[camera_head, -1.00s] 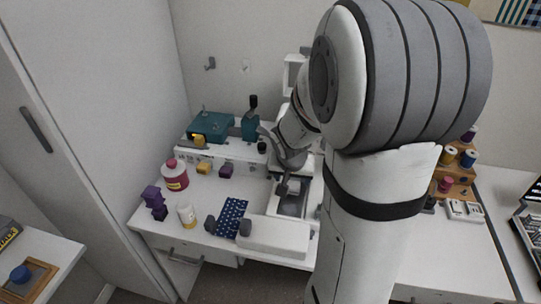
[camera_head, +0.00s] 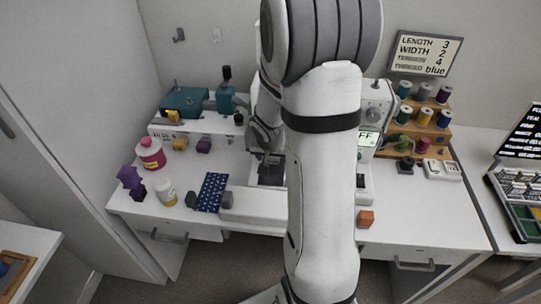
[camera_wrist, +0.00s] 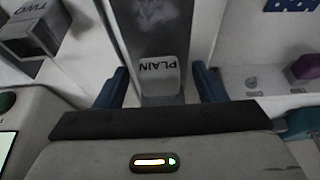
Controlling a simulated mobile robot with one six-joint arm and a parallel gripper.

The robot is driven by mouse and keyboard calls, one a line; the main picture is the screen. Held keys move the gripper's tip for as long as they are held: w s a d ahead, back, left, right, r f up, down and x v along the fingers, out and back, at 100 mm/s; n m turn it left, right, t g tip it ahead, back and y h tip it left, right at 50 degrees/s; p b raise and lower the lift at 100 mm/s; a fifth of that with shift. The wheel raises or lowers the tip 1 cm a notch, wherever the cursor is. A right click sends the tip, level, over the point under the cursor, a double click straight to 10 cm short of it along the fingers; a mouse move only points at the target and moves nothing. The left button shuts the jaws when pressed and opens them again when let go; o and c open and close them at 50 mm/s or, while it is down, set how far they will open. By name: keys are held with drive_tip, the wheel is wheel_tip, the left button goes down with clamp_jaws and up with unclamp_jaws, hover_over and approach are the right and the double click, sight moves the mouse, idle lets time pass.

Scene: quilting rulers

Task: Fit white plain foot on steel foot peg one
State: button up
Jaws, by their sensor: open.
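A white piece marked PLAIN (camera_wrist: 160,72), which looks like the white plain foot, is in the middle of the wrist view. It stands against a grey metal strip (camera_wrist: 152,30). My gripper (camera_wrist: 160,82) is open, with its blue fingers on either side of the piece and a visible gap at each side. In the head view my gripper (camera_head: 268,158) is low over the sewing machine's bed area, partly hidden by my arm. A grey block marked TWO (camera_wrist: 28,38) is at the upper left of the wrist view. I cannot make out steel foot peg one.
A spool rack (camera_head: 425,115) and an orange block (camera_head: 366,218) are to the right.

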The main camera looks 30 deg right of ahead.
drive_tip(key=c, duration=1.2)
drive_tip(key=shift+s, duration=0.1)
drive_tip(key=shift+a, duration=0.1)
drive_tip(key=shift+s+a+b, duration=0.4)
drive_tip(key=shift+s, duration=0.2)
drive_tip(key=shift+s+a+b, duration=0.35)
drive_tip(key=shift+s+b, duration=0.05)
drive_tip(key=shift+s, duration=0.2)
drive_tip(key=shift+s+a+b, duration=0.6)
drive_tip(key=shift+s, duration=0.25)
drive_tip(key=shift+s+a+b, duration=0.55)
drive_tip(key=shift+s, duration=0.25)
